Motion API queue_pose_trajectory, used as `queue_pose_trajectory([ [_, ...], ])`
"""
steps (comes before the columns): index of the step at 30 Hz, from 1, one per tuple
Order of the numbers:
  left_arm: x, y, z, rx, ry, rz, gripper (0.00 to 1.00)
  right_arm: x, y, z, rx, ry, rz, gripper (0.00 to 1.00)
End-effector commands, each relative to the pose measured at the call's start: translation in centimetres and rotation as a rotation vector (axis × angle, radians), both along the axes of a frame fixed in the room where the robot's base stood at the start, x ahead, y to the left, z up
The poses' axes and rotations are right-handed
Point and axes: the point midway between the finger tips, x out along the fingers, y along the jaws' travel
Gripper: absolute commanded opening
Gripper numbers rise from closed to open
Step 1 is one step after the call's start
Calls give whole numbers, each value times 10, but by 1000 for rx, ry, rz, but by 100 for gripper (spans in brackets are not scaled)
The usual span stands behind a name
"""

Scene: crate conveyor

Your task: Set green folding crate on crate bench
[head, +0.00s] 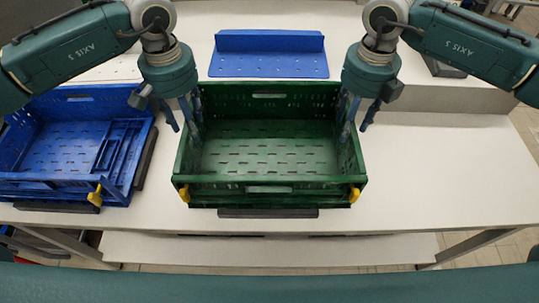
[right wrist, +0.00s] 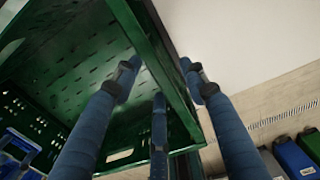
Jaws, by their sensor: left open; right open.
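The green folding crate (head: 265,188) stands upright, unfolded and empty, on the white bench (head: 440,170) in the middle of the head view. My left gripper (head: 187,132) is open at the crate's left wall, one finger inside it and one outside. My right gripper (head: 354,135) is open at the right wall in the same way. In the right wrist view, the fingers of my right gripper (right wrist: 163,85) are spread on both sides of the green crate wall (right wrist: 170,62). Whether any finger touches the wall is unclear.
A blue crate (head: 118,182) with a folded-in wall stands close to the left. A flat blue panel (head: 268,66) lies behind the green crate on a raised white surface. Dark strips (head: 268,213) show at the crates' edges. The bench is clear to the right.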

Motion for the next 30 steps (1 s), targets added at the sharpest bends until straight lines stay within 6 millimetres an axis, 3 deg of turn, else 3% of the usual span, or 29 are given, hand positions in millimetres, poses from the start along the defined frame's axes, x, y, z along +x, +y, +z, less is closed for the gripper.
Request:
queue_pose_trajectory([
  [6, -1, 0, -42, 1, 4, 1, 43, -1, 0, -42, -1, 3, -1, 43],
  [12, -1, 0, -68, 1, 2, 1, 43, 0, 0, -68, 0, 1, 0, 43],
  [26, 0, 0, -79, 0, 0, 1, 43, 0, 0, -79, 1, -1, -1, 43],
  [30, 0, 0, -79, 0, 0, 1, 17, 0, 0, -79, 1, -1, -1, 17],
])
